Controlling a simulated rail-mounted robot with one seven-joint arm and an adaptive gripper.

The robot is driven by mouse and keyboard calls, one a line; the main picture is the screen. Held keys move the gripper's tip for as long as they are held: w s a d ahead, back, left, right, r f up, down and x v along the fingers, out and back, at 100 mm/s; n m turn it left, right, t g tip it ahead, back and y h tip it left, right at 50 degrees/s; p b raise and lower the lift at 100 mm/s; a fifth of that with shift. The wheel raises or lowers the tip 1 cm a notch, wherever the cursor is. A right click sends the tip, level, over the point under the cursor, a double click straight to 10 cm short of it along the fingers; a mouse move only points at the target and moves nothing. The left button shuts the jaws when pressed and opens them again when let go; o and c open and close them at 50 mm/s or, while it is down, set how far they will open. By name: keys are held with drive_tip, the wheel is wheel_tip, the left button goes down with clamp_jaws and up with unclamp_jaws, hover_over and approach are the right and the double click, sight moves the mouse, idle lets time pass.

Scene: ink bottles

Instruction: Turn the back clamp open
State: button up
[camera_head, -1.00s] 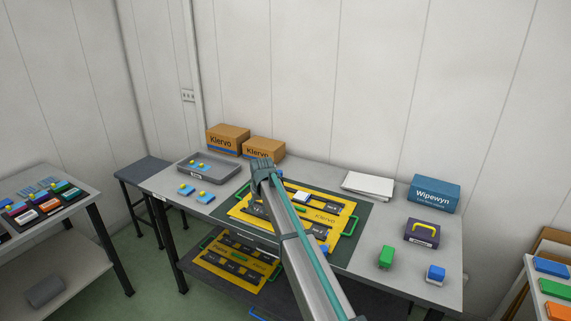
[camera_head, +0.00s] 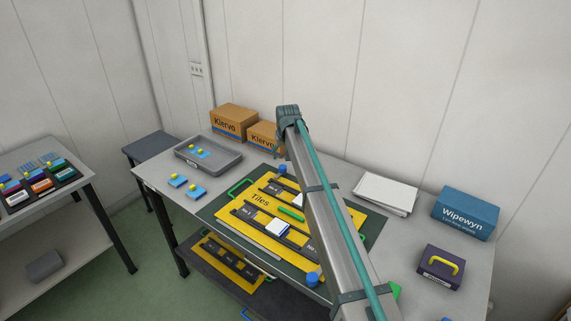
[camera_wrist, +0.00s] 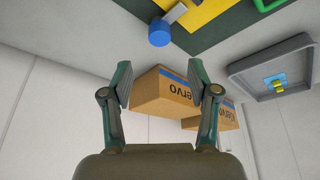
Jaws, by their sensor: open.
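The yellow plate (camera_head: 352,216) marked "Tiles" lies on a dark green mat on the table. A blue round knob (camera_head: 282,169) at its back edge belongs to the back clamp. In the wrist view this blue knob (camera_wrist: 158,33) sits at the end of a short grey bar (camera_wrist: 176,12) beside the yellow plate. A second blue knob (camera_head: 312,279) is at the plate's front edge. My gripper (camera_wrist: 160,76) is open and empty, its fingers apart from the knob, with cardboard boxes in view beyond.
Cardboard boxes (camera_head: 234,121) stand at the back of the table near the wall. A grey tray (camera_head: 208,155) with blue pieces is at the left. White sheets (camera_head: 386,193), a blue Wipewyn box (camera_head: 465,213) and a purple box (camera_head: 440,268) are at the right.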

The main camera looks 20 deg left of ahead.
sight(283, 167)
drive_tip(key=p+x, duration=0.2)
drive_tip(key=x, duration=0.7)
drive_tip(key=shift+w+f, duration=0.1)
drive_tip(key=shift+f, duration=0.1)
drive_tip(key=shift+c, duration=0.3)
clamp_jaws()
